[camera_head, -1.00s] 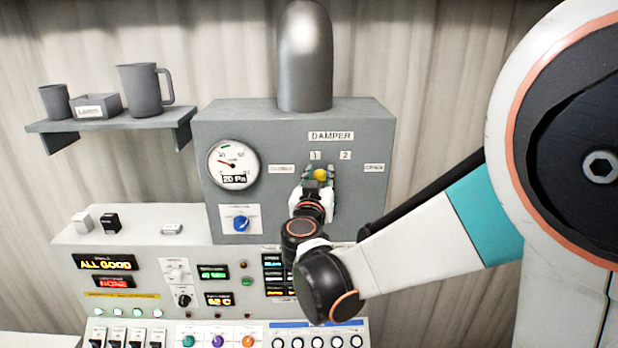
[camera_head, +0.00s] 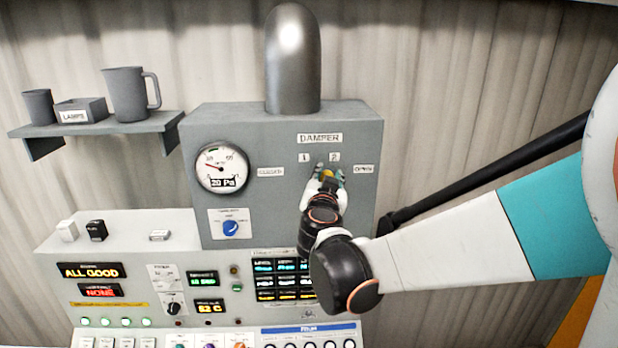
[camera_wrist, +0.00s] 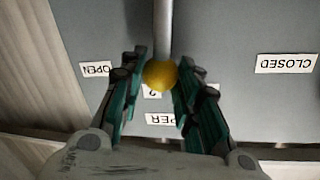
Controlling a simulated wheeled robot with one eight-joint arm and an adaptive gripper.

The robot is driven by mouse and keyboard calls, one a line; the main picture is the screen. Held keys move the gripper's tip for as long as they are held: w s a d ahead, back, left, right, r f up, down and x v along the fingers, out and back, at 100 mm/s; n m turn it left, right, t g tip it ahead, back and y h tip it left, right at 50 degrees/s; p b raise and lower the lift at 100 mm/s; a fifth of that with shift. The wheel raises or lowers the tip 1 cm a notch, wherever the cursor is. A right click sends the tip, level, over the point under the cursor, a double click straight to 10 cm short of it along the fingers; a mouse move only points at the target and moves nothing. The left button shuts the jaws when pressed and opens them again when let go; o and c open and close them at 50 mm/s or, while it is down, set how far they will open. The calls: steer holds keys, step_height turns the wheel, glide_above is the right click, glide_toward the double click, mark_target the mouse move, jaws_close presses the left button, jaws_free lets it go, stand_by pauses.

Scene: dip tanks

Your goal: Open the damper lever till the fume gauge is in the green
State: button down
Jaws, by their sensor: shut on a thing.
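The damper lever's yellow knob (camera_head: 328,175) shows on the grey damper box, just below the 2 mark (camera_head: 334,156) and between the CLOSED label (camera_head: 271,172) and the OPEN label (camera_head: 364,169). My gripper (camera_head: 327,174) is shut on the knob. In the wrist view the yellow knob (camera_wrist: 159,75) sits between the green-padded fingers of my gripper (camera_wrist: 160,85), at the end of the grey lever rod (camera_wrist: 163,28). The round fume gauge (camera_head: 222,166) reads 20 Pa, its red needle pointing left. Its coloured band is too small to read clearly.
A blue selector knob (camera_head: 231,228) is under the gauge. The control console (camera_head: 140,235) below carries displays and switches. A shelf (camera_head: 100,128) with grey cups is at upper left. A metal duct (camera_head: 293,60) rises from the box. Free wall lies right of the box.

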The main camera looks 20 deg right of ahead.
steer(key=shift+s+d+f+m, duration=0.1)
steer(key=shift+s+d+m, duration=0.1)
steer(key=shift+d+m, duration=0.4)
steer(key=c, duration=1.2)
jaws_free()
steer(key=v, duration=1.2)
